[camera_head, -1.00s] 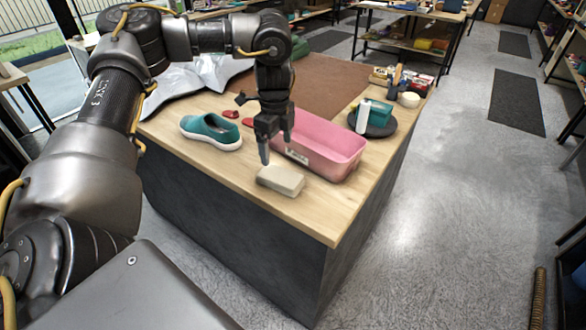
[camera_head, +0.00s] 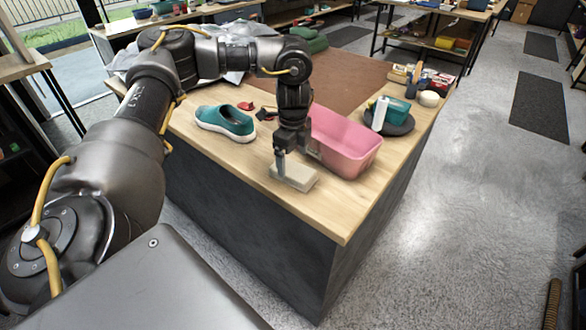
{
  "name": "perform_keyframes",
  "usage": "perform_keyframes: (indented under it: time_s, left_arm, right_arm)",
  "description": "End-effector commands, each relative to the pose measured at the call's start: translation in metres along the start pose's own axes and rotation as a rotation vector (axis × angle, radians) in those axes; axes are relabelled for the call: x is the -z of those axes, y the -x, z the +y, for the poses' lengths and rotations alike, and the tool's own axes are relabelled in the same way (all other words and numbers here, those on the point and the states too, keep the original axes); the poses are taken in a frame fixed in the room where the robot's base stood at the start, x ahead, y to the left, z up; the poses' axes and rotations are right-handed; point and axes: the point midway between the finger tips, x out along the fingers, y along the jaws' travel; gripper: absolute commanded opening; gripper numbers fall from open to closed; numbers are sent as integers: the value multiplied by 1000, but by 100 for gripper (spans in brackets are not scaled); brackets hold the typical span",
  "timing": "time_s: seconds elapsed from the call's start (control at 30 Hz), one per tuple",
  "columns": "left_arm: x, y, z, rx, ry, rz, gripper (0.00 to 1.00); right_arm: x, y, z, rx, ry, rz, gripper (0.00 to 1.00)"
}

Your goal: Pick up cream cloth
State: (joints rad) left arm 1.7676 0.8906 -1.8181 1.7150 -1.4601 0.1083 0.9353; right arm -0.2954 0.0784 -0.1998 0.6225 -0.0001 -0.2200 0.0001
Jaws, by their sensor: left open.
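The cream cloth (camera_head: 299,179) is a folded, block-like pad lying on the wooden tabletop near its front edge. My left gripper (camera_head: 291,163) points down right at the cloth. One finger shows at the cloth's left end; the other finger is partly hidden. The jaws are open, and I cannot tell whether a finger touches the cloth. My right gripper is not in view.
A pink bin (camera_head: 346,146) stands just right of and behind the cloth. A teal sneaker (camera_head: 225,122) sits to the left. A dark round tray (camera_head: 401,126) holds a teal box (camera_head: 397,109) and a white bottle (camera_head: 380,114). The tabletop (camera_head: 338,215) in front is bare.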

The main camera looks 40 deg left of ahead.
Motion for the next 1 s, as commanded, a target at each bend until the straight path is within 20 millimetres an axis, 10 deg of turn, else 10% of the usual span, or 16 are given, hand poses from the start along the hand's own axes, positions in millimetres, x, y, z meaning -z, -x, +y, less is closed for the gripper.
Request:
perform_keyframes:
  time_s: [0.53,1.0]
  left_arm:
    - [2,-38,2,0,1,0,87]
    - [2,-38,2,-1,1,0,39]
  right_arm:
    - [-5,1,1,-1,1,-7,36]
    - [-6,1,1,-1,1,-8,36]
